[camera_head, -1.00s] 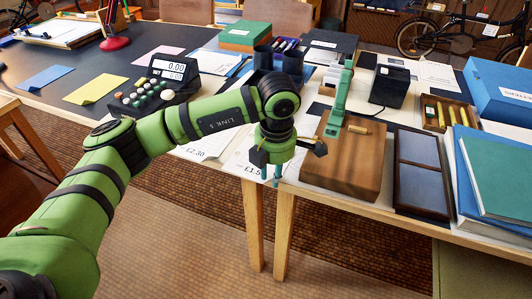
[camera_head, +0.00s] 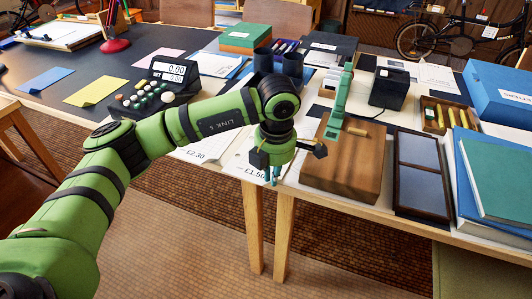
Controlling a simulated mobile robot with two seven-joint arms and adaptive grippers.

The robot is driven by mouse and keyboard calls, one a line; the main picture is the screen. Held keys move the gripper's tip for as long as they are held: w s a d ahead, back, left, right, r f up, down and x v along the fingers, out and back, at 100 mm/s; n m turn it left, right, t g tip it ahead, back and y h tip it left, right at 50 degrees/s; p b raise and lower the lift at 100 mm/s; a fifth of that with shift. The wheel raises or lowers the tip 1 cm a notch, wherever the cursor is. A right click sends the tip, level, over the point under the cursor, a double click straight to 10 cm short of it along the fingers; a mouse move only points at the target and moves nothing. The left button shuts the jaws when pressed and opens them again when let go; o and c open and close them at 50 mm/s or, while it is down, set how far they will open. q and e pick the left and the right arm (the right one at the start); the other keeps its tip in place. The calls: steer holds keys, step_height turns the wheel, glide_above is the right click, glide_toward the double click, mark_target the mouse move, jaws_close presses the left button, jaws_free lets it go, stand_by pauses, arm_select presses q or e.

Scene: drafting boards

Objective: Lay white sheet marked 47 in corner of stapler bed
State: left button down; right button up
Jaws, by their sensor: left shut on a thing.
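My left gripper (camera_head: 273,178) is at the front edge of the table, left of the stapler, pointing down. Its fingers are shut at a white sheet (camera_head: 243,175) printed "£1.50" that hangs at the edge; the grip itself is mostly hidden. I cannot read a 47 on any sheet. The green stapler (camera_head: 338,102) stands on a brown wooden bed (camera_head: 338,178). A small tan block (camera_head: 358,130) sits near the stapler's foot, and the front part of the bed is bare. My right gripper is out of view.
A dark two-pane tray (camera_head: 421,175) lies right of the bed, with teal and blue folders (camera_head: 500,180) beyond. A black box (camera_head: 389,88) stands behind. A scale (camera_head: 160,85) and another white sheet (camera_head: 203,150) marked "£2.30" lie to the left.

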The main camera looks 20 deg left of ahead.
arm_select(q)
steer(key=shift+r+p, duration=2.05)
steer(key=shift+r, duration=1.6)
steer(key=shift+r, duration=0.1)
